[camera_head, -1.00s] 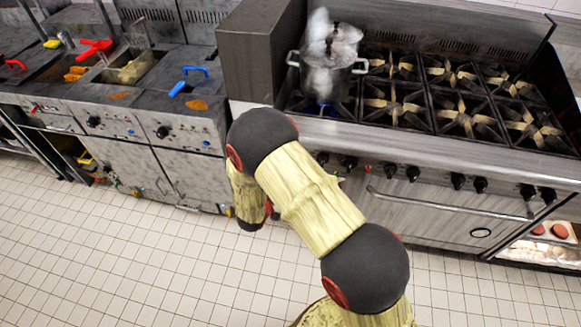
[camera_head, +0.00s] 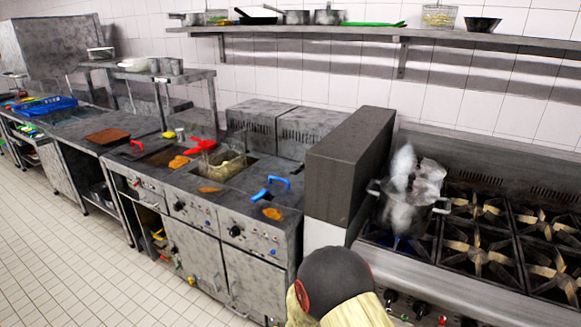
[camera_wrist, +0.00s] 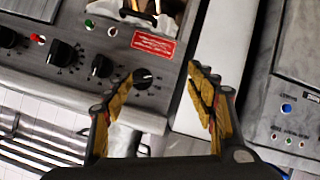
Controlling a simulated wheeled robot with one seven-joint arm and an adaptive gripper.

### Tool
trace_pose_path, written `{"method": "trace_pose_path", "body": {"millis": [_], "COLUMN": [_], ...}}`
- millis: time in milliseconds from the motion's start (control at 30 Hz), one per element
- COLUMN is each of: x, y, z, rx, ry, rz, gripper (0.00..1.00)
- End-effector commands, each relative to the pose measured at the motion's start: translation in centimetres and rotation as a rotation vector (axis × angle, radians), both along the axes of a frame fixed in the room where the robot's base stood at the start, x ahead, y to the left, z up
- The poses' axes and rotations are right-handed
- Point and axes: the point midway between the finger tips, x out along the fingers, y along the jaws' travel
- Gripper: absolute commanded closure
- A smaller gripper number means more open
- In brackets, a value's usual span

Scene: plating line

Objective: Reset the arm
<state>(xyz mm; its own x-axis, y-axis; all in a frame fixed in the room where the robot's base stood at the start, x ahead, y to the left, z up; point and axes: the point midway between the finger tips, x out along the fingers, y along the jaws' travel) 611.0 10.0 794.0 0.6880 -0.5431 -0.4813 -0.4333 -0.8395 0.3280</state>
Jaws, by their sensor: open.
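My gripper (camera_wrist: 165,105) shows in the wrist view with its two yellow-padded fingers spread apart and nothing between them. It faces the stove's control panel (camera_wrist: 70,40), with black knobs and a red label behind the fingers. In the head view my arm shows at the bottom centre, in front of the stove and fryers, and the gripper is hidden there.
A steaming pot (camera_head: 408,203) stands on a lit burner at the left of the stove (camera_head: 500,232). A dark tall partition (camera_head: 345,160) separates it from the fryers (camera_head: 225,185). A wall shelf (camera_head: 375,32) holds pans. The tiled floor (camera_head: 75,245) at left is clear.

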Motion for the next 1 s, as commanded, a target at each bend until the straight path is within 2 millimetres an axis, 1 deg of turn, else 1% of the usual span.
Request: {"method": "trace_pose_path", "body": {"millis": [33, 67, 100, 133, 167, 200, 233, 300, 367, 400, 467, 500, 567, 600, 667, 700, 767, 800, 867, 900, 967, 1000], "x": [-0.8, -1.4, -2.3, -3.0, -3.6, -4.4, -5.0, -6.6, -8.2, -9.3, -11.1, -12.3, -14.3, -15.6, -17.5, -18.8, -20.6, -21.8, -23.5, -24.6, -26.1, -27.1], "y": [1.2, 2.2, 3.7, 4.9, 6.1, 7.8, 9.0, 11.4, 13.2, 14.1, 15.0, 15.3, 15.3, 15.1, 14.4, 13.7, 12.6, 11.7, 10.3, 9.3, 7.7, 6.7], "z": [-2.0, -3.3, -4.9, -5.7, -6.1, -6.3, -6.2, -5.2, -3.6, -2.2, 0.2, 2.1, 4.9, 6.7, 9.4, 11.1, 13.6, 15.2, 17.5, 18.9, 20.9, 22.3], "rx": [0.065, 0.111, 0.174, 0.222, 0.27, 0.329, 0.373, 0.465, 0.533, 0.572, 0.62, 0.644, 0.667, 0.676, 0.678, 0.675, 0.663, 0.652, 0.631, 0.616, 0.591, 0.573], "ry": [0.052, 0.091, 0.146, 0.188, 0.225, 0.273, 0.309, 0.391, 0.46, 0.506, 0.572, 0.613, 0.672, 0.707, 0.751, 0.777, 0.806, 0.821, 0.836, 0.843, 0.843, 0.837], "rz": [0.027, 0.049, 0.078, 0.1, 0.123, 0.154, 0.176, 0.224, 0.263, 0.288, 0.323, 0.344, 0.372, 0.386, 0.403, 0.412, 0.42, 0.423, 0.425, 0.424, 0.42, 0.417], "gripper": [0.43, 0.43, 0.43, 0.43, 0.43, 0.43, 0.43, 0.43, 0.43, 0.43, 0.43, 0.43, 0.43, 0.43, 0.43, 0.43, 0.43, 0.43, 0.43, 0.43, 0.43, 0.43]}}
